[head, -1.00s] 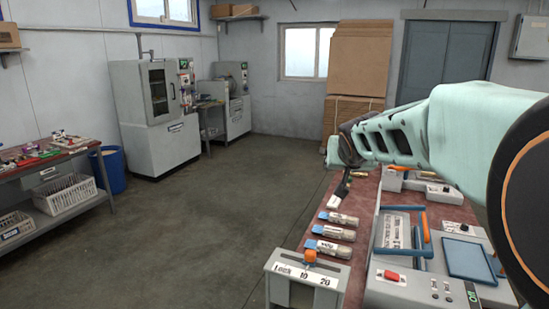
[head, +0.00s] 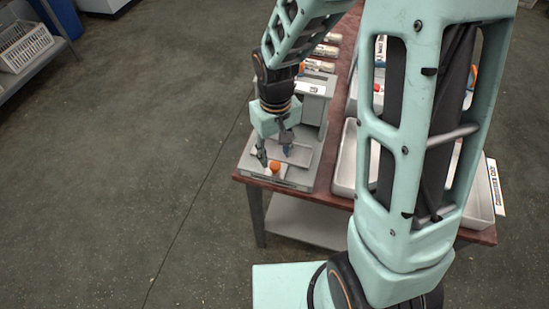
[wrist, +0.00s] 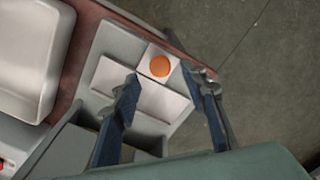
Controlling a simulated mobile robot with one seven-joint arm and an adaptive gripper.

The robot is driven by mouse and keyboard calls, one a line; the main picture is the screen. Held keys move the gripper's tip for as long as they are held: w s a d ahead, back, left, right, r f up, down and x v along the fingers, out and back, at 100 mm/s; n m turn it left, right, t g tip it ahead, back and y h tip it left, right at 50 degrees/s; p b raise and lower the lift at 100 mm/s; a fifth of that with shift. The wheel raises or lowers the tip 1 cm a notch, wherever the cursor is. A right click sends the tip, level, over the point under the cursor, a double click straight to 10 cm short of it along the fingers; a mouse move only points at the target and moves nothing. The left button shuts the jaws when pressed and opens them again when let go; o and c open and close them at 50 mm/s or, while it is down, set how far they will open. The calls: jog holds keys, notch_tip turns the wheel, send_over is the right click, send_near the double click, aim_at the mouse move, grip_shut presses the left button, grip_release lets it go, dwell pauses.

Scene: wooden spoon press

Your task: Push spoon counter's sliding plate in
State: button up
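The spoon counter (head: 318,113) is a grey box-like unit at the near left corner of the table. Its pale flat sliding plate (head: 297,153) lies on a low grey base in front of the taller housing. A round orange knob (head: 274,167) sits on the plate's outer end. In the wrist view the knob (wrist: 160,66) and the plate (wrist: 160,101) show clearly. My gripper (head: 275,153) points down over the plate, close to the knob. Its fingers are apart with nothing between them. In the wrist view the knob appears between and slightly beyond the fingertips (wrist: 160,77); contact cannot be told.
A pale tray (head: 345,160) stands right of the counter on the dark red table (head: 318,198), partly hidden by my arm. It also shows in the wrist view (wrist: 32,55). Labelled packets (head: 320,66) lie behind the counter.

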aim_at(275, 164)
jog(key=shift+f, duration=2.15)
grip_shut()
jog(key=shift+w, duration=0.1)
